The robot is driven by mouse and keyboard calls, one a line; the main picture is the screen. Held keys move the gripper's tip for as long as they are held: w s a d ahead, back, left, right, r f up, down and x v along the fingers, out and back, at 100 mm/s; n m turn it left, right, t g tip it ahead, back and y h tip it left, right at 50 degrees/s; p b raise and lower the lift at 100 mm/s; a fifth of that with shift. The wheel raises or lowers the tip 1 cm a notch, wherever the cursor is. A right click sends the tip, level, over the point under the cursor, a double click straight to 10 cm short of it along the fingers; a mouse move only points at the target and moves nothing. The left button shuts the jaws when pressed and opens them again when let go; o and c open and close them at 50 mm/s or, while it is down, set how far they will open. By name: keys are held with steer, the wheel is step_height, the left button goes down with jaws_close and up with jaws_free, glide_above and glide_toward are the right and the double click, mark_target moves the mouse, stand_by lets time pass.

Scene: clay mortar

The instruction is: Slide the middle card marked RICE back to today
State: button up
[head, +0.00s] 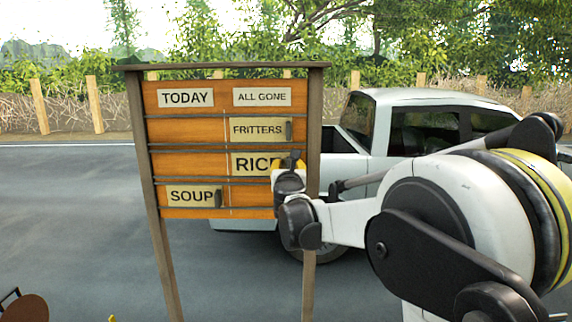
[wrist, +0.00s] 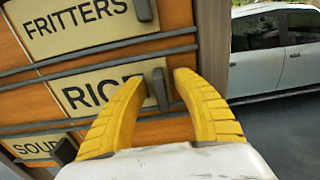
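The RICE card (head: 250,163) is in the middle row of the board (head: 185,162), on the right side under the ALL GONE label (head: 262,97). The TODAY label (head: 186,98) heads the left column, whose middle row is bare. My gripper (head: 289,164) is in front of the card's right end and hides part of it. In the wrist view the RICE card (wrist: 88,95) has a dark upright handle (wrist: 160,88) at its right end. My yellow fingers (wrist: 160,79) are open, one on each side of this handle; I cannot tell whether either touches it.
The FRITTERS card (head: 258,130) is in the row above, on the right. The SOUP card (head: 192,196) is in the row below, on the left. Dark rails divide the rows. A wooden post (head: 313,130) stands close right of my gripper. A white pickup (head: 400,135) is behind.

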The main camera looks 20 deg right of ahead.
mark_target(216, 161)
jaws_close()
steer(key=w+a+b, duration=0.1)
steer(key=w+a, duration=0.2)
steer(key=a, duration=0.4)
steer(key=w+a+b, duration=0.1)
steer(key=w+a, duration=0.1)
steer(key=a, duration=0.5)
steer(key=w+a+b, duration=0.1)
steer(key=w+a, duration=0.2)
steer(key=a, duration=0.4)
steer(key=shift+w, duration=0.35)
steer(key=shift+r, duration=0.1)
jaws_free()
steer(key=shift+w+a, duration=0.1)
steer(key=shift+a, duration=0.1)
steer(key=shift+d, duration=0.1)
